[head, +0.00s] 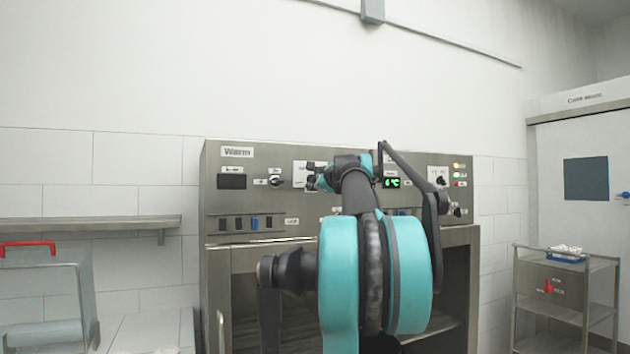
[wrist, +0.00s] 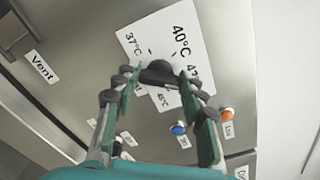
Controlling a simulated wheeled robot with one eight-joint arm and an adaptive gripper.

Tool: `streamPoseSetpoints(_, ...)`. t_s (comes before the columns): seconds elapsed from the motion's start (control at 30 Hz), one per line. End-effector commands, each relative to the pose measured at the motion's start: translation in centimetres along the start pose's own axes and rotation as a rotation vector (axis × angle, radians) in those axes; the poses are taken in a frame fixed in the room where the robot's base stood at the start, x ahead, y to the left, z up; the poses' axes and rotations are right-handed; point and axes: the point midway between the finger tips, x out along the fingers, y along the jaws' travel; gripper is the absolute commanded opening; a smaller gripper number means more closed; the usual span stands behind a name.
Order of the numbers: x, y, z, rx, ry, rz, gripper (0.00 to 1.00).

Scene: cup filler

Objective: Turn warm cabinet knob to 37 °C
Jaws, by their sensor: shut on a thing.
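The warm cabinet (head: 225,205) stands against the wall, with a "Warm" label at its upper left. In the wrist view, the dark knob (wrist: 158,74) sits on a white dial plate (wrist: 150,38) printed 37 °C, 40 °C and 43 °C. My gripper (wrist: 163,88) is shut on the knob, with one finger on each side of it. The fingers hide part of the plate, and I cannot tell which mark the knob points to. In the head view my gripper (head: 317,178) is at the panel, largely hidden by my arm, and the knob is not clear.
A blue button (wrist: 178,128) and an orange one (wrist: 226,114) lie close to my fingers. A "Vent" label (wrist: 41,67) is on the panel. A trolley (head: 565,262) stands at right, a wall shelf (head: 90,226) at left.

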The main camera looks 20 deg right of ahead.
Motion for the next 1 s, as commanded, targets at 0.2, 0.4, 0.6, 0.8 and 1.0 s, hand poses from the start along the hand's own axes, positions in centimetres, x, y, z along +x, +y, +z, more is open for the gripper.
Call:
streamPoseSetpoints(0.2,0.0,0.08,0.01,-0.204,0.0,0.0,0.12)
streamPoseSetpoints(0.4,0.0,0.14,0.0,-0.394,0.0,0.0,0.12)
streamPoseSetpoints(0.6,0.0,0.2,-0.03,-0.584,-0.001,0.0,0.12)
streamPoseSetpoints(0.8,-0.01,0.25,-0.07,-0.774,-0.001,0.0,0.12)
streamPoseSetpoints(1.0,-0.01,0.3,-0.11,-0.964,-0.001,0.001,0.12)
